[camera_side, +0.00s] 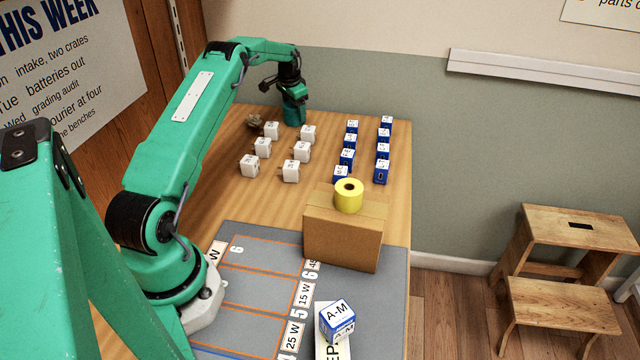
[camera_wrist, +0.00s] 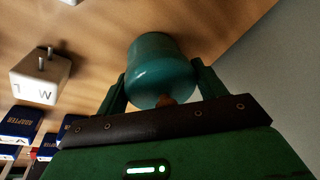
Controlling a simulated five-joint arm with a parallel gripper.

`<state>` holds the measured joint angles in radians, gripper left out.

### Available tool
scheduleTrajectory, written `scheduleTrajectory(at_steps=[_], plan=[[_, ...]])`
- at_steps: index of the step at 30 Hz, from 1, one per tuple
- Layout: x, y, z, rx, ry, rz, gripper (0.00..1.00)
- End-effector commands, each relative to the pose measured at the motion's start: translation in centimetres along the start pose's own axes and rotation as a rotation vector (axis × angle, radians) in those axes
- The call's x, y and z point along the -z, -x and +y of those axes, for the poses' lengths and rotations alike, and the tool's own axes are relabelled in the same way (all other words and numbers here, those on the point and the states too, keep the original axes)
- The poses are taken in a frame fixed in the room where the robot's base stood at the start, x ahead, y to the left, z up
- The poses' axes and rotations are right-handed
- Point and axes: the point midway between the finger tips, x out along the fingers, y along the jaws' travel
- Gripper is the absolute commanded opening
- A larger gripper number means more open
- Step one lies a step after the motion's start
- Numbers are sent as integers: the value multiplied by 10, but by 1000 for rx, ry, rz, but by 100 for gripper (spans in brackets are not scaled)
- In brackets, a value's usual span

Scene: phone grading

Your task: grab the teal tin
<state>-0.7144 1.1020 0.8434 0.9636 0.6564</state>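The teal tin (camera_wrist: 160,68) is a rounded, dark teal container with a small orange-brown piece at its near end in the wrist view. In the side view the tin (camera_side: 294,110) is at the far end of the wooden table, under my gripper (camera_side: 291,92). In the wrist view my gripper (camera_wrist: 160,78) has one finger on each side of the tin, very close to it. I cannot tell whether the fingers press on it or leave a thin gap. The tin's underside is hidden.
A small brown object (camera_side: 254,122) lies left of the tin. A cardboard box (camera_side: 343,232) carries a yellow roll (camera_side: 348,195). A grey mat (camera_side: 385,300) is nearest.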

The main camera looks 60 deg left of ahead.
Motion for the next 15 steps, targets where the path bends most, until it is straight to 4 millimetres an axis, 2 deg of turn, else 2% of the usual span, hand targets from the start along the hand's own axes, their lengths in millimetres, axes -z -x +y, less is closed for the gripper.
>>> scheduleTrajectory(at_steps=[1, 3, 14, 15], plan=[[0, 0, 0, -1, 0, -1, 57], [0, 0, 0, -1, 0, -1, 44], [0, 1, 0, 0, 0, 0, 44], [1, 2, 0, 0, 0, 0, 39]])
